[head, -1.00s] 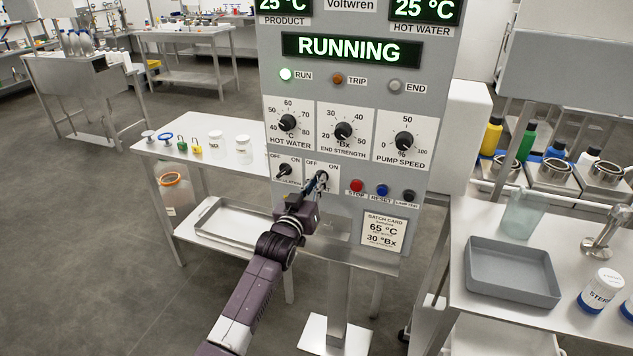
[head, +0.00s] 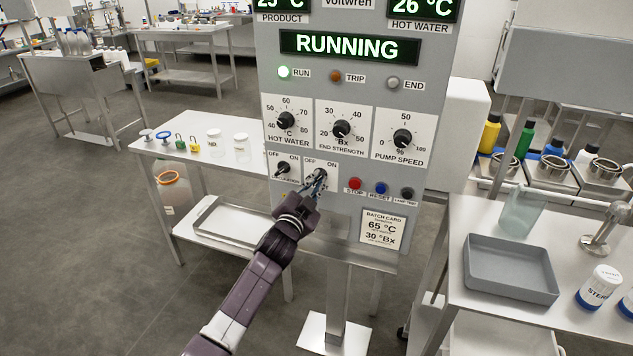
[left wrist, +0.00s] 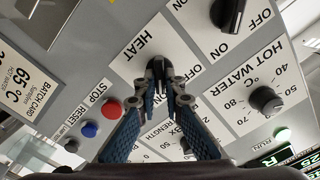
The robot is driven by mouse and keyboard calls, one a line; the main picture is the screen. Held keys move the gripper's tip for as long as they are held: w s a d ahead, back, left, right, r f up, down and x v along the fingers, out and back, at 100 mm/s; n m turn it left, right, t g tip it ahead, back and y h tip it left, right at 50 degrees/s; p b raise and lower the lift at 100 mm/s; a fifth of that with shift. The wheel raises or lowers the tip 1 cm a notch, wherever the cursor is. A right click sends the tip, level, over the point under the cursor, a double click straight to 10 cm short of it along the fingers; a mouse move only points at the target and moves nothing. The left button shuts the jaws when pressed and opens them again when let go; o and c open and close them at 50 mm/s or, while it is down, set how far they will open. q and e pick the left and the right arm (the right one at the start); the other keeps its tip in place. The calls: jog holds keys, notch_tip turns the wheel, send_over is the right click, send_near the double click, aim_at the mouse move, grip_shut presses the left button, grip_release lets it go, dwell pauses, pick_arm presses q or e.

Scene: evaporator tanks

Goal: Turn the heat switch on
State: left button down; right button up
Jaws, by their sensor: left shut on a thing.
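The heat switch (head: 321,174) is a black knob on the grey control panel, with OFF and ON marked above it. In the left wrist view its black knob (left wrist: 153,48) shows beside the HEAT label, partly hidden by my fingers. My left gripper (head: 318,185) is at this switch. In the left wrist view its blue-padded fingers (left wrist: 167,75) come together at the knob and are shut on it. In the head view the knob seems to tilt up and right, toward ON. My right gripper is not in view.
A second OFF/ON switch (head: 283,169) sits just left. Red stop (head: 355,184) and blue reset (head: 381,188) buttons are close on the right. The display (head: 350,47) reads RUNNING, with the green run lamp lit. A grey tray (head: 510,285) lies on the right table.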

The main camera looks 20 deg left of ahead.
pick_arm(q)
jog(key=shift+f+m, duration=0.1)
jog(key=shift+m, duration=0.5)
jog(key=c, duration=2)
grip_release()
jog(key=shift+c, duration=0.2)
jog(key=s, duration=1.2)
jog(key=shift+a, duration=0.2)
